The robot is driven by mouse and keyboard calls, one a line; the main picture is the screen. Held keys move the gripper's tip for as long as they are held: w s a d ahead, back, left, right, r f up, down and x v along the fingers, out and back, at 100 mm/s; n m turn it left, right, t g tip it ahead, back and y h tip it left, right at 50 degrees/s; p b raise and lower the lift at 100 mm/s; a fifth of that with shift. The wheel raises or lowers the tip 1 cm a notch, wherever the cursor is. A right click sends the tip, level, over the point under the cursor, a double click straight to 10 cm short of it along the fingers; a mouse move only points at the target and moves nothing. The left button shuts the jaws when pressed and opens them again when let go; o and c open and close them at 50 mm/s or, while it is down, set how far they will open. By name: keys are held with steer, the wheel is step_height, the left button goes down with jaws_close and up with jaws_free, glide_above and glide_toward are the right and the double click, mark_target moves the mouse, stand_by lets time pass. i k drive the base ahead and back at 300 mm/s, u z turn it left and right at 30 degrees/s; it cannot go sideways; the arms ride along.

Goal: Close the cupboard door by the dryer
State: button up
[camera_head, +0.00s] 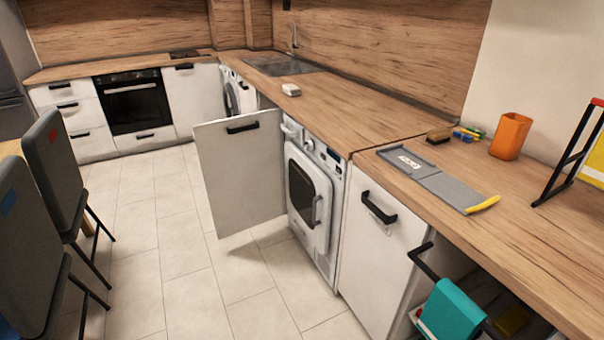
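The white cupboard door (238,172) stands wide open, sticking out over the floor to the left of the near white front-loading machine. It has a black bar handle (242,128) near its top edge. The inside of the cupboard is mostly hidden behind the open door. My gripper is not in view.
Two dark chairs (58,165) stand at the left. Tiled floor (180,245) lies clear between them and the door. A teal cloth (450,312) hangs on a black rail jutting out at lower right. Another white machine (238,95) stands farther back.

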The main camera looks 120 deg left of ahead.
mark_target(242, 157)
steer(key=u, duration=2.9)
steer(key=i, duration=1.05)
steer(key=u, duration=1.35)
steer(key=i, duration=1.05)
steer(key=u, duration=0.1)
